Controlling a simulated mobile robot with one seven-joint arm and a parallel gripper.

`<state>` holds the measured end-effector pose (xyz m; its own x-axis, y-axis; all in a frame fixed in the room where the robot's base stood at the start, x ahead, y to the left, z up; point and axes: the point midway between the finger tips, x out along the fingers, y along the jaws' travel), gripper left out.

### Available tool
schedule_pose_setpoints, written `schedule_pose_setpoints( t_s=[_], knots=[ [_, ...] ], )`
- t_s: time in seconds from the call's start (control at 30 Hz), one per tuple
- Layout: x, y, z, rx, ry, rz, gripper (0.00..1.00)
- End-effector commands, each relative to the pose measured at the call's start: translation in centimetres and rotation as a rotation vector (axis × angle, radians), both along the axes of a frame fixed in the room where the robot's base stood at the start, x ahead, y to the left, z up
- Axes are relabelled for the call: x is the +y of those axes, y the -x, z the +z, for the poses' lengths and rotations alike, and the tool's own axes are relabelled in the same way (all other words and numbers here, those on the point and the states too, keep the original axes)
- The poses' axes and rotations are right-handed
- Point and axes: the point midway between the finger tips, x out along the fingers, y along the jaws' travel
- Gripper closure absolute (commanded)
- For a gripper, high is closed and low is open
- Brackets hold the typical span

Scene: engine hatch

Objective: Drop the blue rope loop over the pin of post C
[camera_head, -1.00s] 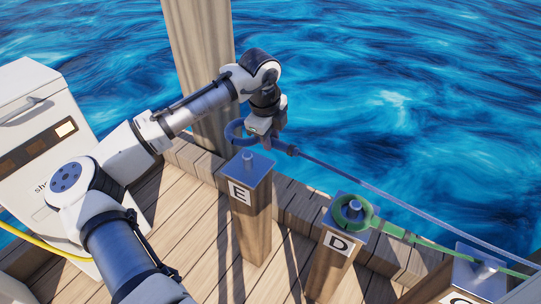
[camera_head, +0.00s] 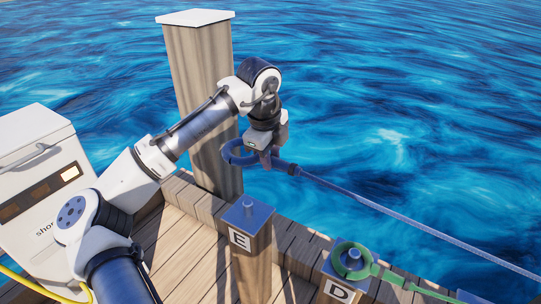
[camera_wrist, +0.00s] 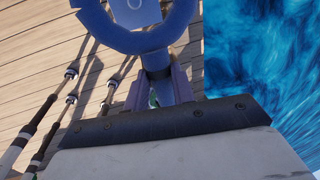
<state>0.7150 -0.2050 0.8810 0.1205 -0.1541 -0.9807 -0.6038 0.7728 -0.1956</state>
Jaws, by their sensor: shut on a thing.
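The blue rope loop (camera_head: 228,154) is held in the air above and behind post E. My gripper (camera_head: 265,158) is shut on the loop near its neck, and the rope runs off to the lower right. In the wrist view the loop (camera_wrist: 145,42) sits just beyond my gripper (camera_wrist: 155,90), with a bluish plate seen through it. A pale sliver at the bottom edge, right of post D, may be post C's top; its pin and label are out of view.
Post E (camera_head: 250,252) stands below my gripper with a bare pin. Post D (camera_head: 338,287) carries a green loop (camera_head: 341,252) around its pin. A tall wooden piling (camera_head: 203,100) rises behind my arm. A white box (camera_head: 40,180) stands left. Water lies beyond the dock edge.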

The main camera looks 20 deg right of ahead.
Motion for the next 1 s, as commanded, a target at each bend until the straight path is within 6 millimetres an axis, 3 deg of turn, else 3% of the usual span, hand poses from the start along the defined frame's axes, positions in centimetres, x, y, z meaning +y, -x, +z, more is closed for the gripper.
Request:
schedule_pose_setpoints(
  t_s=[1.0],
  knots=[
    [0.0,0.0,5.4,0.000,0.000,-0.001,1.00]
  ],
)
